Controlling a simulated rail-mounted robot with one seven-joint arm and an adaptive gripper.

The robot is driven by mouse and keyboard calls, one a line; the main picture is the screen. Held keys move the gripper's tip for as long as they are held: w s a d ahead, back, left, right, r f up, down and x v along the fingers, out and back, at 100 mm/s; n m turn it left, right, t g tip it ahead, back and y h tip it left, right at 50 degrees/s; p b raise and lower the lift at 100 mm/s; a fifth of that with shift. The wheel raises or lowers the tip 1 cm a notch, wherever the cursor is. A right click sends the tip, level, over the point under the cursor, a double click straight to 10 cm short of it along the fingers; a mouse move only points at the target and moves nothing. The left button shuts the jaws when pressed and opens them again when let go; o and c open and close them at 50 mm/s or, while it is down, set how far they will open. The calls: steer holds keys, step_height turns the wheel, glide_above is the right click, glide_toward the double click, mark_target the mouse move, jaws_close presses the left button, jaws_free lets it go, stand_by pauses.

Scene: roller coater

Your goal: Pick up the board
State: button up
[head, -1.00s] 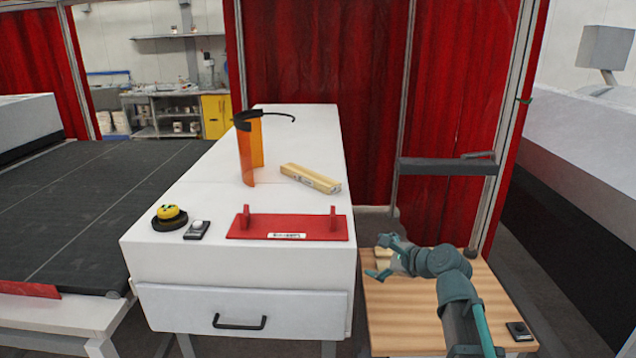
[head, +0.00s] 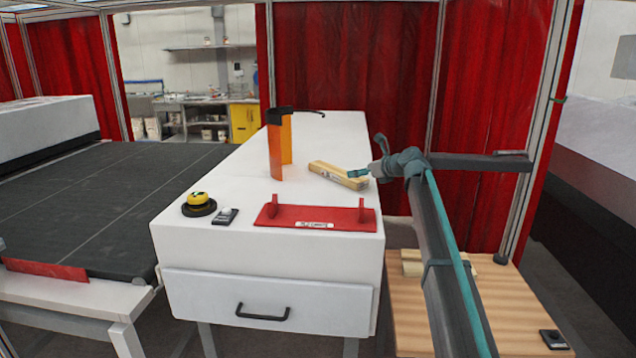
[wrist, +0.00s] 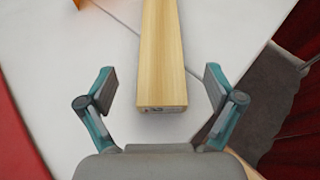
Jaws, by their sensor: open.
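A pale wooden board (head: 335,174) lies flat on the white cabinet top. Its near end shows in the wrist view (wrist: 162,60), with a small printed mark on the end face. My gripper (head: 362,172) is at the right end of the board in the head view. In the wrist view my gripper (wrist: 160,88) is open and empty, one finger on each side of the board's near end, with gaps showing on both sides. I cannot tell the height of the fingertips above the cabinet top.
A red plate with two handles (head: 314,217), an orange visor (head: 276,150), a yellow button (head: 198,198) and a small dark device (head: 225,217) are on the white cabinet (head: 180,238). A wooden table (head: 410,320) with pale pieces (head: 412,262) stands right.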

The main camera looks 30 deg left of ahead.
mark_target(338, 174)
steer(key=shift+p+x, duration=0.3)
steer(key=shift+x, duration=0.6)
steer(key=shift+f+p+x, duration=0.15)
steer(key=shift+p+x, duration=0.55)
steer(key=shift+x, duration=0.8)
steer(key=shift+f+p+x, duration=0.2)
steer(key=shift+p+x, duration=0.45)
steer(key=shift+x, duration=0.8)
steer(key=shift+d, duration=0.2)
steer(key=c, duration=1.5)
steer(key=shift+c, duration=0.2)
steer(key=shift+r, duration=0.2)
